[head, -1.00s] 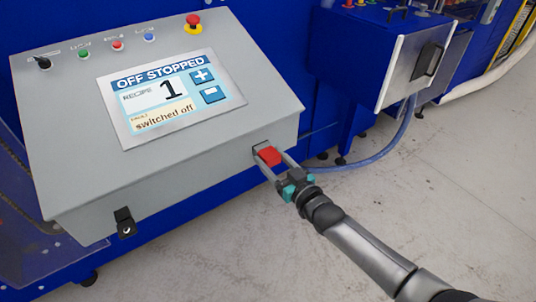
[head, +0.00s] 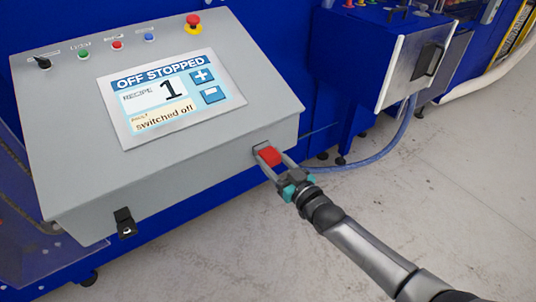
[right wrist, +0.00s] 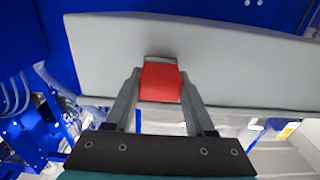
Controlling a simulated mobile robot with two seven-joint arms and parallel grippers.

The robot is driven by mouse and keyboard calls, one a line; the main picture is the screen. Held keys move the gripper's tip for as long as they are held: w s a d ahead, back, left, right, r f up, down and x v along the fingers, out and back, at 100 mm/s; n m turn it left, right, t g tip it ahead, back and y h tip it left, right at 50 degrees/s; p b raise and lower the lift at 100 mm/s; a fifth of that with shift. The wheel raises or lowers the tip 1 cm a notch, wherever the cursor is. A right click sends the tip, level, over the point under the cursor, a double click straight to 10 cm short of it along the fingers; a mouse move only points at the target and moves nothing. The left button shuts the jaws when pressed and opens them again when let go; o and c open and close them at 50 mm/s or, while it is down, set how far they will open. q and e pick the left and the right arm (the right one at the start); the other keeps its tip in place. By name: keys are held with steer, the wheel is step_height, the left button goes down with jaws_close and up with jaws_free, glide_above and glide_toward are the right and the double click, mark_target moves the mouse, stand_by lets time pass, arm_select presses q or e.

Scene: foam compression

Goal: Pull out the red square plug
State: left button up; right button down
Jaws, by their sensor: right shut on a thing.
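The red square plug (head: 269,156) is at the front face of the grey control box (head: 190,165), near its right end. In the right wrist view the plug (right wrist: 160,82) sits between the two fingers, with a grey socket edge (right wrist: 160,59) right behind it. My right gripper (head: 271,157) is shut on the plug, one finger on each side; the fingers also show in the right wrist view (right wrist: 160,88). I cannot tell how deep the plug sits in the socket. My left gripper is not in view.
The box top carries a screen (head: 170,97) reading "OFF STOPPED", small buttons and a red emergency knob (head: 193,22). A black latch (head: 125,222) is on the front face. A second cabinet (head: 400,60) with a blue hose (head: 375,152) stands at right. Open floor (head: 450,190) lies at lower right.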

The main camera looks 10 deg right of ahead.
mark_target(274, 162)
steer(key=shift+s, duration=0.2)
steer(key=shift+p+v, duration=1.5)
steer(key=shift+v, duration=1.35)
